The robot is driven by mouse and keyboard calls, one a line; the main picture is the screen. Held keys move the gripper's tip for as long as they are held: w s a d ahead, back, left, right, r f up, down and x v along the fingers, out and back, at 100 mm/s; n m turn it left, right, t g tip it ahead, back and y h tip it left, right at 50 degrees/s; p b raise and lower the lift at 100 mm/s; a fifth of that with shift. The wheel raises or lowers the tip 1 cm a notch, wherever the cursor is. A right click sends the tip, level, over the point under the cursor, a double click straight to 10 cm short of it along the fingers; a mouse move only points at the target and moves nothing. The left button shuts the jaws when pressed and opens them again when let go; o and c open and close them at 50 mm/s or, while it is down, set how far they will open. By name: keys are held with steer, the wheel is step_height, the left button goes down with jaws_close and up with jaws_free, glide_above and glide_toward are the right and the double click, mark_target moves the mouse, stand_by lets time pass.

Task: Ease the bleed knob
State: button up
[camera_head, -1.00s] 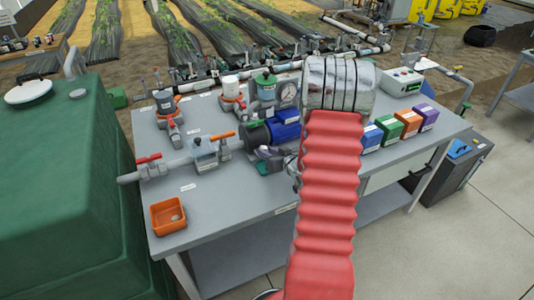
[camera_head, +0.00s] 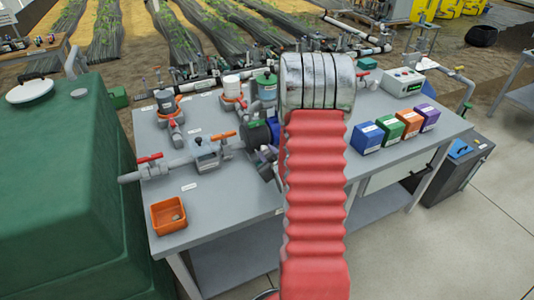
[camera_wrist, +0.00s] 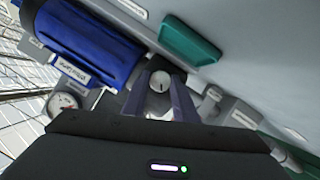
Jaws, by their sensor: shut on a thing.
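A small round pale-grey knob (camera_wrist: 160,82) with a dark mark shows in the wrist view between the fingertips of my gripper (camera_wrist: 160,98), which is shut on it. The blue pump motor (camera_wrist: 88,45) lies just left of the knob, and a round gauge (camera_wrist: 63,103) is at the lower left. In the head view my red-sleeved arm reaches over the bench and hides the knob, the gauge and most of the pump. Only a part of the pump's dark housing (camera_head: 258,135) shows left of my arm.
The grey bench (camera_head: 225,225) carries red-handled valves (camera_head: 150,158), an orange tray (camera_head: 168,216) at the front left, and blue, green, orange and purple boxes at the right. A teal piece (camera_wrist: 190,40) is near the knob. A green tank (camera_head: 60,190) stands at the left.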

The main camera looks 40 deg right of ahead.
steer(key=n+h, duration=0.1)
steer(key=n, duration=0.1)
steer(key=shift+a+f+n+h, duration=0.15)
steer(key=shift+a+n+h, duration=0.15)
steer(key=shift+h, duration=0.1)
steer(key=shift+w+a+f+n+h, duration=0.1)
steer(key=shift+n+h, duration=0.6)
steer(key=shift+n, duration=0.6)
steer(key=o, duration=1.1)
